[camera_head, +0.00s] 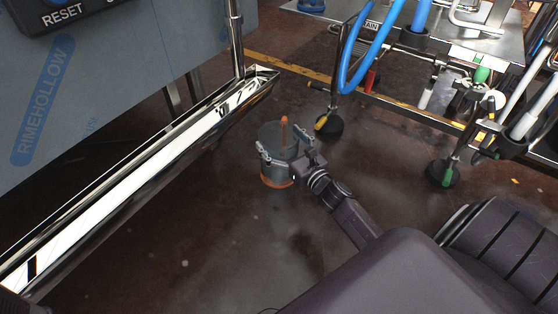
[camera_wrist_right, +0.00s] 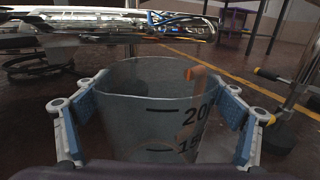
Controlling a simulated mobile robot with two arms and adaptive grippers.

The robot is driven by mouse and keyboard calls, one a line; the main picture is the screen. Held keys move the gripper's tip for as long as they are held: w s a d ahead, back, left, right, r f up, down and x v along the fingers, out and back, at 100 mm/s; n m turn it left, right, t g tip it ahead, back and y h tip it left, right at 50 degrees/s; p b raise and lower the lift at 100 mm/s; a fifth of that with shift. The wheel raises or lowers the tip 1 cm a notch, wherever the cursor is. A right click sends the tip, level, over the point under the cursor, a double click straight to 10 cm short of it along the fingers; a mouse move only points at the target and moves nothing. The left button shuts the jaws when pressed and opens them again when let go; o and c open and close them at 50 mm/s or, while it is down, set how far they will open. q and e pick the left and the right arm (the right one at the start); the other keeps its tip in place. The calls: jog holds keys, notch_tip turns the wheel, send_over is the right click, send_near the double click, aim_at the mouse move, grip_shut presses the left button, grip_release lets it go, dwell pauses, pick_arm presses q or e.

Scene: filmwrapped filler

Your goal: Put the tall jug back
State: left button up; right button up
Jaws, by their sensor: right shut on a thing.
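The tall jug (camera_head: 277,172) is a grey, see-through cylinder with an orange band near its base and an orange piece standing up at its rim. It is upright in the middle of the head view, over the dark floor. My right gripper (camera_head: 283,148) is shut on it, with a finger on each side. In the right wrist view the jug (camera_wrist_right: 140,108) shows dark marks reading 20 and 15, between the blue pads of the right gripper (camera_wrist_right: 158,100). I cannot tell whether its base touches the floor.
A shiny metal trough (camera_head: 130,188) runs along the left, below a grey panel (camera_head: 100,85). A metal-topped cart (camera_head: 470,40) with blue hoses and dark round feet stands at the upper right. A yellow line (camera_head: 305,72) crosses the floor. Floor left of and below the jug is clear.

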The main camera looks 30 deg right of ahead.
jog(key=shift+f+b, duration=1.7)
jog(key=shift+f, duration=1.25)
jog(key=shift+f, duration=0.2)
jog(key=o, duration=1.9)
jog(key=shift+o, duration=0.2)
jog(key=shift+r, duration=0.1)
